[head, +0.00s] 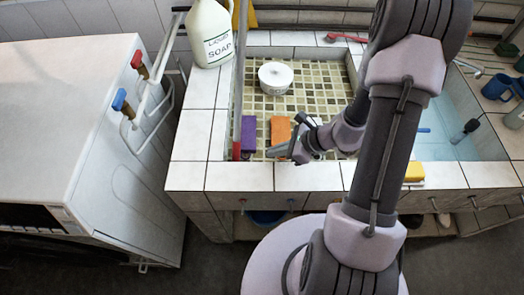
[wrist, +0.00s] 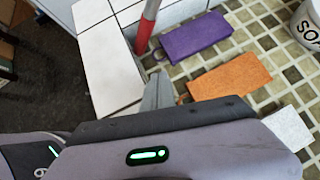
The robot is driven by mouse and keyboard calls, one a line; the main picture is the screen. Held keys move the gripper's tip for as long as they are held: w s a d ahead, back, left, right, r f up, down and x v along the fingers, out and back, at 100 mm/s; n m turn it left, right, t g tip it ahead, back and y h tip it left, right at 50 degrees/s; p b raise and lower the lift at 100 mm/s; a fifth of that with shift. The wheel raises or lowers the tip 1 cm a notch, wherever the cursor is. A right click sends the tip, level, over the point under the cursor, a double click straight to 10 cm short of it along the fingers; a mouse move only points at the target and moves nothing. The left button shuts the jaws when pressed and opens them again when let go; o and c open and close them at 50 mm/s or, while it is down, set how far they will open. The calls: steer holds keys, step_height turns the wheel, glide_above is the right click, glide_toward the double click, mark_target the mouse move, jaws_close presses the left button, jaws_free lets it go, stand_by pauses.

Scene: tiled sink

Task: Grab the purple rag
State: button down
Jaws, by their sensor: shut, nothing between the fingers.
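The purple rag (head: 248,133) is a flat folded block on the tiled floor of the sink, near its left wall. It also shows in the wrist view (wrist: 196,37), at the upper middle. My gripper (head: 276,151) is inside the sink, to the right of and a little in front of the rag, apart from it. In the wrist view my gripper's tip (wrist: 157,90) points toward the sink floor near the rag. It is shut and holds nothing.
An orange rag (head: 280,130) lies just right of the purple one. A red-and-white pole (head: 238,100) stands along the sink's left wall. A round white container (head: 275,77) sits behind. A soap jug (head: 212,35) stands on the tiled rim. A white washer (head: 75,130) is at left.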

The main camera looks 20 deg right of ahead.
mark_target(249, 158)
steer(key=b+x, duration=0.2)
steer(key=x, duration=0.5)
steer(key=shift+d+f, duration=0.1)
steer(key=shift+d, duration=0.05)
steer(key=shift+w, duration=0.1)
steer(key=shift+a, duration=0.2)
